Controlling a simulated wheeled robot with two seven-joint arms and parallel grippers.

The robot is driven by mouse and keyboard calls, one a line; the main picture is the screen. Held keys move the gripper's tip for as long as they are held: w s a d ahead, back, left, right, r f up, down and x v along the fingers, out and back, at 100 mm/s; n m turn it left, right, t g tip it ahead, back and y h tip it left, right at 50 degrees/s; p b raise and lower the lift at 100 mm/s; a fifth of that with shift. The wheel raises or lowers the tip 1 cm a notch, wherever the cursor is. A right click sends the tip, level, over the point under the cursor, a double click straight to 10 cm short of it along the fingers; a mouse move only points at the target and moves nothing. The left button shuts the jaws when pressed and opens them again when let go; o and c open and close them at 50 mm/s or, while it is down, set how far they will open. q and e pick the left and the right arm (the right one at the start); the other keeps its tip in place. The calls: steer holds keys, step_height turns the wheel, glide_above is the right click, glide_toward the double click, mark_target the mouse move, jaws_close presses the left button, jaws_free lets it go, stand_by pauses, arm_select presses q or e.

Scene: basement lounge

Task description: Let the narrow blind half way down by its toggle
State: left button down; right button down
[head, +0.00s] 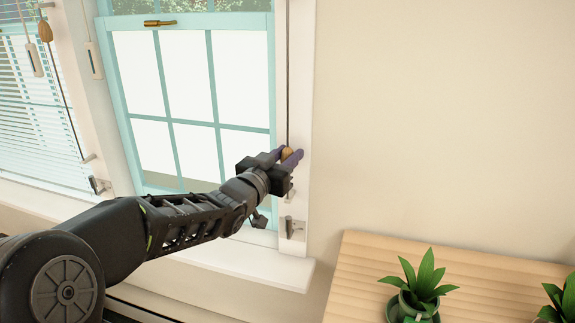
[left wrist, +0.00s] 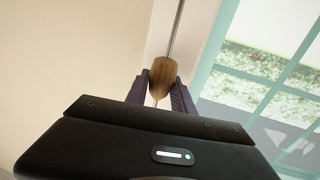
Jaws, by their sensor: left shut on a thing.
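A wooden toggle (head: 287,154) hangs on a thin dark cord (head: 288,80) along the right frame of the turquoise window (head: 190,100). My left gripper (head: 289,157) is shut on this toggle. In the left wrist view the brown toggle (left wrist: 161,70) sits between the two dark fingertips (left wrist: 160,85), with the cord running up from it. No lowered blind shows over the visible panes of this window; its top is out of frame. Below the gripper, a small metal cleat (head: 292,228) is fixed to the frame. My right gripper is not in view.
A slatted blind (head: 25,95) hangs at the left window, with another wooden toggle (head: 45,31) on its cord and a second cleat (head: 98,185). A wooden table (head: 365,262) with a potted plant (head: 420,285) stands lower right. The wall (head: 430,120) above is bare.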

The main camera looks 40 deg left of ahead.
arm_select(q)
step_height(320, 180, up, 11)
steer(key=p, duration=0.5)
steer(key=shift+r, duration=0.1)
steer(key=c, duration=1.1)
jaws_free()
steer(key=shift+o, duration=0.2)
steer(key=shift+s, duration=0.1)
steer(key=s+d, duration=0.1)
steer(key=s, duration=0.6)
steer(key=shift+s, duration=0.25)
